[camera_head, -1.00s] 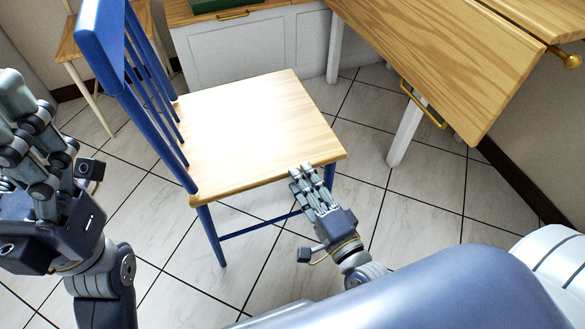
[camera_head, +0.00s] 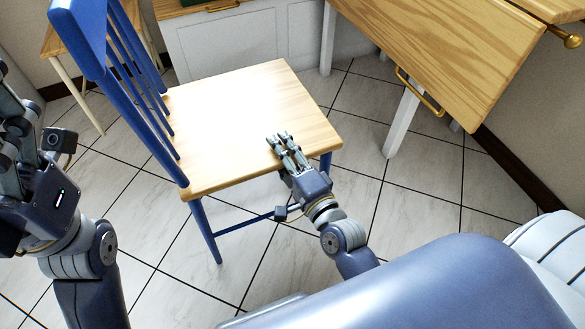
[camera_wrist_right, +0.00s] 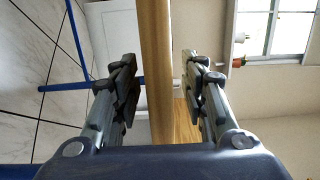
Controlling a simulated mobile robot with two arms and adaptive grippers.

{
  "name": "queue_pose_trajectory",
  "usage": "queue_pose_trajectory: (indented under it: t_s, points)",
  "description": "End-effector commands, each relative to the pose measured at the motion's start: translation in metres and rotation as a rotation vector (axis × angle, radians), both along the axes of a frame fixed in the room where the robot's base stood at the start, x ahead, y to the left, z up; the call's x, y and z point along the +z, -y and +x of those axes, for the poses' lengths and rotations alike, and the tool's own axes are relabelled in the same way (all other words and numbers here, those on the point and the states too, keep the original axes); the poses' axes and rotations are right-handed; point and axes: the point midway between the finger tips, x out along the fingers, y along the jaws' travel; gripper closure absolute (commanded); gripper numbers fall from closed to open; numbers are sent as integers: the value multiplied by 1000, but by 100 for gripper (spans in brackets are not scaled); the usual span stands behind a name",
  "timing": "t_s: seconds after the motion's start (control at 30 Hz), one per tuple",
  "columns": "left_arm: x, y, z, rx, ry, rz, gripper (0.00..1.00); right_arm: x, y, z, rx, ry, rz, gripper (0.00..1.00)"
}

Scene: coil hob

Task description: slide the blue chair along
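The blue chair (camera_head: 79,40) has a blue slatted back, blue legs and a pale wooden seat (camera_head: 240,115). It stands upright on the floor, its back toward the left. My right gripper (camera_head: 279,138) is at the seat's near edge, toward the right corner. In the right wrist view the seat edge (camera_wrist_right: 156,100) runs between its two spread fingers, with a gap visible on both sides. My left gripper (camera_head: 12,112) is raised at the left picture edge, away from the chair and partly cut off; its opening cannot be judged.
A wooden table (camera_head: 440,60) with a white leg (camera_head: 403,125) stands to the right of the chair. Tiled floor lies open in front and at right.

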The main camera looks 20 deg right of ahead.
Motion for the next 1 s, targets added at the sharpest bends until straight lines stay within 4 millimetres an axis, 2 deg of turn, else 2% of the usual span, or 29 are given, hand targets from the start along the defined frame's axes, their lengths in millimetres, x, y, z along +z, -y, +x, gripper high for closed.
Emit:
queue_pose_trajectory:
  t_s: [0.03, 0.2, 0.6, 0.63, 0.8, 1.0]
  points:
    - [-1, 0, -1, 0, 10, 0, 27, -1, -1, 8, -2, 4, 2, 60]
    - [3, 1, -3, 1, 29, 2, 27, -1, -3, 25, -1, 1, 0, 60]
    - [6, 1, -4, 2, 36, 3, 27, 0, -4, 31, 0, 0, -1, 60]
    - [6, 1, -4, 2, 36, 3, 27, 0, -4, 31, 0, 0, -1, 62]
    - [6, 1, -4, 2, 36, 3, 27, 0, -4, 30, 0, 0, -1, 100]
    - [6, 1, -4, 2, 36, 3, 27, 0, -4, 30, 0, -1, -1, 100]
